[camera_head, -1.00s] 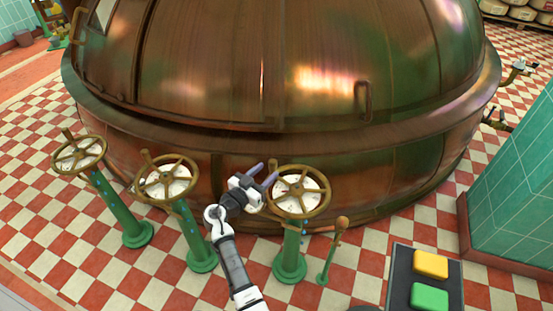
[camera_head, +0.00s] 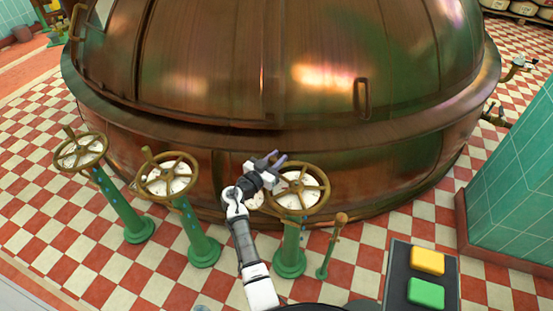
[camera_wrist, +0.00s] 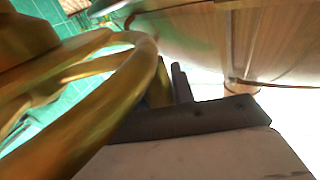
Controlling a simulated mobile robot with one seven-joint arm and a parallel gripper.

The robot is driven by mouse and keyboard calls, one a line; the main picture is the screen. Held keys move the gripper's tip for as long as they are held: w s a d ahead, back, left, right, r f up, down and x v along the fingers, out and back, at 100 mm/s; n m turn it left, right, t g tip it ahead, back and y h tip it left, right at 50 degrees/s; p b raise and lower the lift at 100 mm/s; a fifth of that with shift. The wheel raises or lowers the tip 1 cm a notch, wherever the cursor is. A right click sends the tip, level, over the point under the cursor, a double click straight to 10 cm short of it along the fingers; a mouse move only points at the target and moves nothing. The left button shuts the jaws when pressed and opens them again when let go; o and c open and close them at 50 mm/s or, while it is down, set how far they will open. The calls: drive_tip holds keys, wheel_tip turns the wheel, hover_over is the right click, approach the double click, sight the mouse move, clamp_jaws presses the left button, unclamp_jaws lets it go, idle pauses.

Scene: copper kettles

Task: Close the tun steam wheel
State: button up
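Several brass handwheels stand on green posts before the copper tun (camera_head: 330,170). The pictures do not label which is the steam wheel. My gripper (camera_head: 276,158) is at the upper left rim of the right wheel (camera_head: 326,190). Its two dark fingertips show slightly apart in the head view. In the wrist view the wheel's brass rim (camera_wrist: 110,105) fills the left side, close against the dark fingers (camera_wrist: 181,84). A short brass piece shows beside the fingers. Whether they grip it is unclear. My arm hides part of the right wheel's left side.
The middle wheel (camera_head: 168,175) and left wheel (camera_head: 80,151) stand to the left. A small brass-topped lever (camera_head: 332,245) stands right of the right post. A panel with yellow (camera_head: 428,261) and green (camera_head: 427,293) buttons is at lower right, near a green tiled block (camera_head: 510,180).

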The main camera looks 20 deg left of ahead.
sight(285, 163)
clamp_jaws()
drive_tip(key=b, duration=0.2)
drive_tip(key=h+b, duration=0.1)
drive_tip(key=shift+w+d+f+m+b, duration=0.15)
drive_tip(key=shift+w+f+m+b, duration=0.15)
drive_tip(key=shift+f+m+b, duration=0.1)
drive_tip(key=m+g+h+b, duration=0.1)
drive_tip(key=b, duration=0.2)
drive_tip(key=w+d+m+g+h+b, duration=0.1)
drive_tip(key=h+b, duration=0.1)
drive_tip(key=b, duration=0.2)
drive_tip(key=shift+w+d+r, duration=0.1)
drive_tip(key=shift+w+d, duration=0.05)
drive_tip(key=shift+w, duration=0.05)
drive_tip(key=shift+w+d+r+m+g+h+b, duration=0.15)
drive_tip(key=shift+d+r+m+g+h+b, duration=0.25)
drive_tip(key=shift+b, duration=0.5)
drive_tip(key=shift+a, duration=0.15)
drive_tip(key=o, duration=0.7)
unclamp_jaws()
drive_tip(key=shift+f, duration=0.1)
